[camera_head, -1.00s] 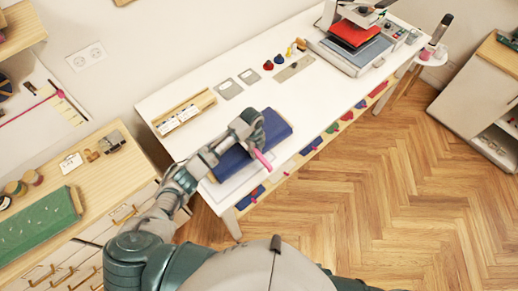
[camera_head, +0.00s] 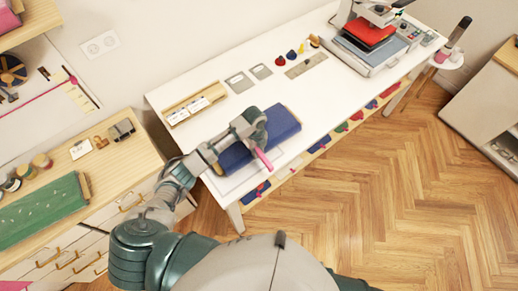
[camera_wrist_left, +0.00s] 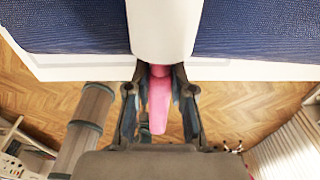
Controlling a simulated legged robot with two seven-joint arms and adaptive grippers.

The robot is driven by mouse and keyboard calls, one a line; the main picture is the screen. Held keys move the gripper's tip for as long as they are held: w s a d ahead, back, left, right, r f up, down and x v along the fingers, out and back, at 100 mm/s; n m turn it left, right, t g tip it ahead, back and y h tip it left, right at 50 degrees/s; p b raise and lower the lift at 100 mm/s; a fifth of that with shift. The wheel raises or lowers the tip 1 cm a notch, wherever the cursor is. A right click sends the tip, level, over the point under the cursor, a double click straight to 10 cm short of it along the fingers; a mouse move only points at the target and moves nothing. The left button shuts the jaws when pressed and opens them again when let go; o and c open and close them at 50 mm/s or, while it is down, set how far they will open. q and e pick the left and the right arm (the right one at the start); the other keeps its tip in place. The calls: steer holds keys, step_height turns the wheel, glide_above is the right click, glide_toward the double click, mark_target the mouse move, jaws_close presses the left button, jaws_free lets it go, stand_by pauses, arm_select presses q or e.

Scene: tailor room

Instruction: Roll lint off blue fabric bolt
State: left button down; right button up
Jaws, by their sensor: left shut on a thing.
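The blue fabric bolt (camera_head: 284,123) lies on the white table, near its front edge at the left. My left gripper (camera_head: 257,139) is over the middle of the bolt and is shut on the pink handle (camera_head: 264,159) of a lint roller. In the left wrist view the gripper (camera_wrist_left: 160,98) holds the pink handle (camera_wrist_left: 158,112), and the white roller head (camera_wrist_left: 165,30) lies across the blue bolt (camera_wrist_left: 65,25). I cannot tell whether the roller presses on the cloth. No lint can be made out. My right gripper is out of view.
The white table (camera_head: 300,100) has clear room right of the bolt. A wooden tray (camera_head: 195,105), grey plates and a heat press (camera_head: 375,45) stand further back. A wooden cabinet (camera_head: 120,175) with a green cloth roll (camera_head: 45,212) is at the left.

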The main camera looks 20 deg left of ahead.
arm_select(q)
steer(key=shift+s+a+f, duration=0.1)
steer(key=shift+s+a, duration=0.85)
steer(key=shift+s, duration=0.2)
steer(key=shift+s+a, duration=0.3)
steer(key=shift+s, duration=0.1)
steer(key=shift+s+a, duration=0.65)
steer(key=shift+s, duration=0.15)
steer(key=shift+a, duration=0.1)
steer(key=shift+s+a, duration=0.85)
steer(key=shift+s, duration=0.3)
